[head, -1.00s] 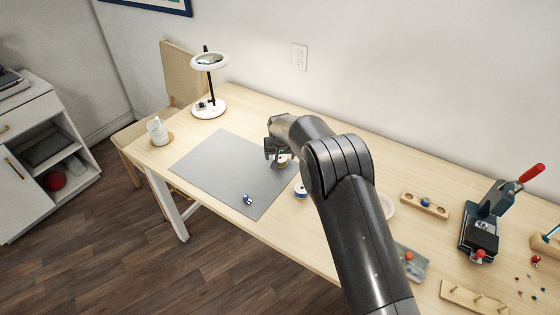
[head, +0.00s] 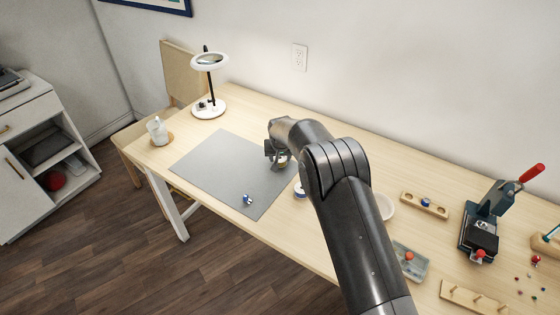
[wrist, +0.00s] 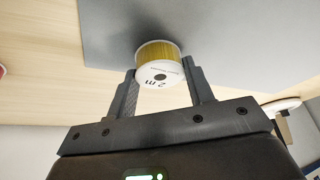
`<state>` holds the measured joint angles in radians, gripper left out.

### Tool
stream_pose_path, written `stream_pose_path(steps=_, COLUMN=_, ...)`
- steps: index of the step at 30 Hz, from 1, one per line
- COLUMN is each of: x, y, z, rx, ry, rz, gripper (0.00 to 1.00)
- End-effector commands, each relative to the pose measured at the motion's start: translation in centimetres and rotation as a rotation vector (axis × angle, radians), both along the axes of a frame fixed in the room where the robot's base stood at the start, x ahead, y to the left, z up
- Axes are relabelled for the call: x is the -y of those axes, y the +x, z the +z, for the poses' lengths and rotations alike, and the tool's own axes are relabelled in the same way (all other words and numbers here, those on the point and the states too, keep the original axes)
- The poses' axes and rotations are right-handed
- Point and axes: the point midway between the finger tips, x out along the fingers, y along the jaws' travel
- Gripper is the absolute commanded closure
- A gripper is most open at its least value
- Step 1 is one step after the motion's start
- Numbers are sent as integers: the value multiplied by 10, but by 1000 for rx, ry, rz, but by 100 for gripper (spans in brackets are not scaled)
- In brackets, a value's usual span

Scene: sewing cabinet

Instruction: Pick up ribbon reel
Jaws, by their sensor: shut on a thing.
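A white-and-blue reel (head: 299,190) stands right of the grey mat (head: 215,170), partly hidden by my arm. A small blue-and-white item (head: 248,200) lies on the mat. A magnifier lamp (head: 209,106) stands at the back left. The mat's left part is clear.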

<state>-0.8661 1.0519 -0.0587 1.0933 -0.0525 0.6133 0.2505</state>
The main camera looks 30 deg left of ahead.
Motion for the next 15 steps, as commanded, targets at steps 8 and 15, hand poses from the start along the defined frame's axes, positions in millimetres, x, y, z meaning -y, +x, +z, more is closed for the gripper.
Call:
stream_pose_path(steps=8, x=0, y=0, z=1, rx=0, ry=0, rz=0, gripper=74)
stream_pose_path(steps=15, x=0, y=0, z=21, rx=2, ry=1, rz=0, gripper=74)
